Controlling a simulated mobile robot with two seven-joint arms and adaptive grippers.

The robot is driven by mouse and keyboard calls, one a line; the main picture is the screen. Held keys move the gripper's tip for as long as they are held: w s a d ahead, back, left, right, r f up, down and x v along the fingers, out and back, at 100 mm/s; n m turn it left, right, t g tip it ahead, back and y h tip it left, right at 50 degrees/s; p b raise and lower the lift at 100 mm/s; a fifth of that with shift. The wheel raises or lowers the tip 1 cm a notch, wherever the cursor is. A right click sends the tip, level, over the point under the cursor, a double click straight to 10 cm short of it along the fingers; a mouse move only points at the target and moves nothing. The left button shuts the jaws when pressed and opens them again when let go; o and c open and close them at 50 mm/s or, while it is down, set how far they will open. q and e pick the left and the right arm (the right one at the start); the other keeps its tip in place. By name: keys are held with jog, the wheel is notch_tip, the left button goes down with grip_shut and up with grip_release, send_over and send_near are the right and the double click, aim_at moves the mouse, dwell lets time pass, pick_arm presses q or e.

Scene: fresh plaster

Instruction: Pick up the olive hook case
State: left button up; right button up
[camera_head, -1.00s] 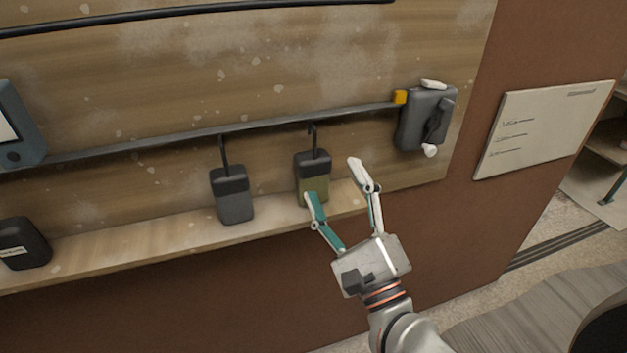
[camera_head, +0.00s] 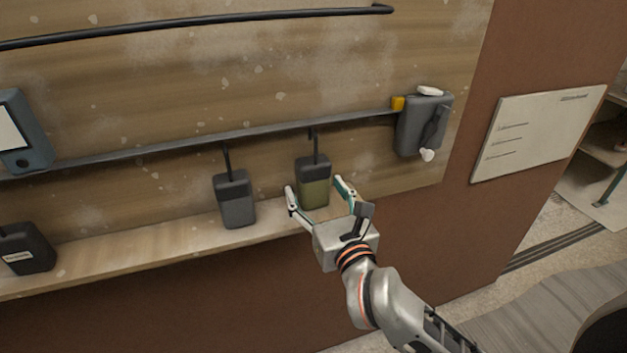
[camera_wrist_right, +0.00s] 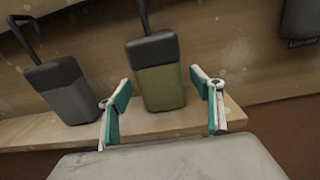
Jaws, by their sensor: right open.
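The olive hook case (camera_head: 314,193) has a dark top and hangs by a black hook from the long dark rail (camera_head: 270,133), just above the wooden ledge. My right gripper (camera_head: 315,186) is open, with one finger to each side of the olive case's lower part. In the right wrist view the olive case (camera_wrist_right: 162,88) stands between the two open fingers (camera_wrist_right: 162,92), a little beyond them; no contact is clear. My left gripper is not in view.
A grey hook case (camera_head: 236,205) hangs close to the left of the olive one. A black case (camera_head: 27,250) sits on the ledge (camera_head: 130,255) at far left.

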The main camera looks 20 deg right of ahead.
jog(key=shift+w, duration=1)
jog(key=c, duration=1.3)
jog(key=shift+c, duration=0.2)
jog(key=shift+r, duration=0.1)
